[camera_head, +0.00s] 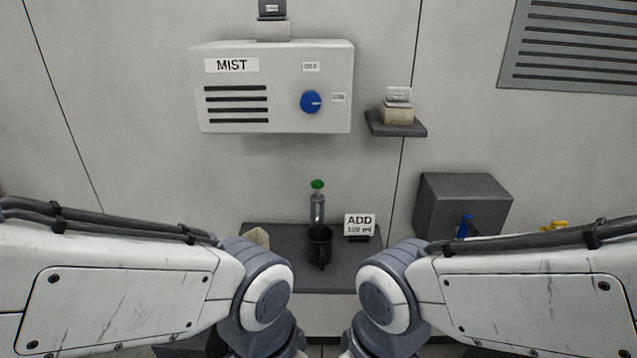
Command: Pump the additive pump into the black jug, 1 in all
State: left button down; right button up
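The additive pump (317,206) is a grey upright cylinder with a green top (317,184). It stands on a dark shelf (285,236) against the wall. The black jug (320,245) stands on the same shelf, directly in front of the pump and below its top, with its handle facing me. A sign reading "ADD 100 ml" (359,225) stands to the right of the pump. My arms come in from both sides in the foreground. Neither gripper shows; the jug's contents cannot be made out.
A white MIST box (275,110) with a blue knob (311,102) hangs above. A small ledge (396,126) holds a beige block. A dark grey box (463,205) with a blue tap (464,226) is at right. A beige object (257,237) sits at the shelf's left.

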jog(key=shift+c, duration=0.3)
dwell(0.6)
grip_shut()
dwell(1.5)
